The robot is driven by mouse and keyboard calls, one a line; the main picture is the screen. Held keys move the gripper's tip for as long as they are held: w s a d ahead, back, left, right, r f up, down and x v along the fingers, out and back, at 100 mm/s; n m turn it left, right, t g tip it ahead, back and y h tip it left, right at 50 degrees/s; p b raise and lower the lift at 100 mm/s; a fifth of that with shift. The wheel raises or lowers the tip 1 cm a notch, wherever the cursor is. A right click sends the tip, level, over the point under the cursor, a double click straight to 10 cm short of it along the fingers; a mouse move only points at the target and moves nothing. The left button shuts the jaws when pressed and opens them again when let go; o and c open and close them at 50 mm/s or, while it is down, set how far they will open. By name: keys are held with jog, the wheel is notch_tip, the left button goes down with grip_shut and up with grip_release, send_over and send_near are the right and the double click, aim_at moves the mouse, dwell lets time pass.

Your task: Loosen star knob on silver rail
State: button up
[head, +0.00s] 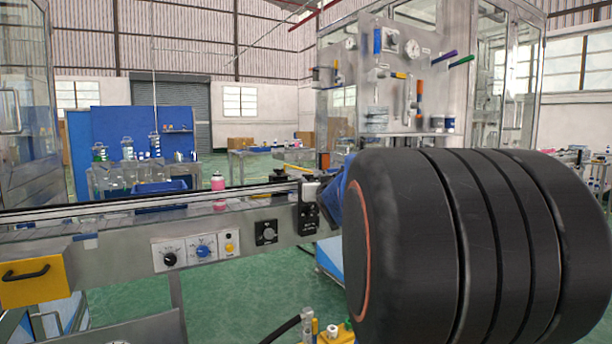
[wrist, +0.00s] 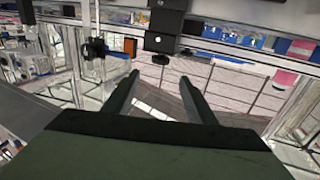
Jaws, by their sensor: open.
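In the wrist view my gripper (wrist: 159,79) is open, its two dark fingers apart with nothing between them. A dark knob-like part (wrist: 95,48) sits on a silver upright to the left of the fingers, apart from them. A small dark round part (wrist: 160,59) shows beneath a black box (wrist: 165,22), beyond the fingertips. In the head view a silver rail (head: 130,205) runs along the conveyor. I cannot tell which is the star knob. My gripper is hidden in the head view.
My dark arm link blocks the right of the head view. The conveyor front (head: 120,255) carries a control panel (head: 196,251) and a yellow drawer (head: 35,285). A pink bottle (head: 218,182) stands by the rail. A gauge panel (head: 403,75) rises behind.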

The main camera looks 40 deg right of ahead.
aim_at(308, 178)
jog(key=x, duration=1.7)
jog(key=shift+w+f, duration=0.1)
jog(key=shift+f, duration=0.05)
jog(key=c, duration=1)
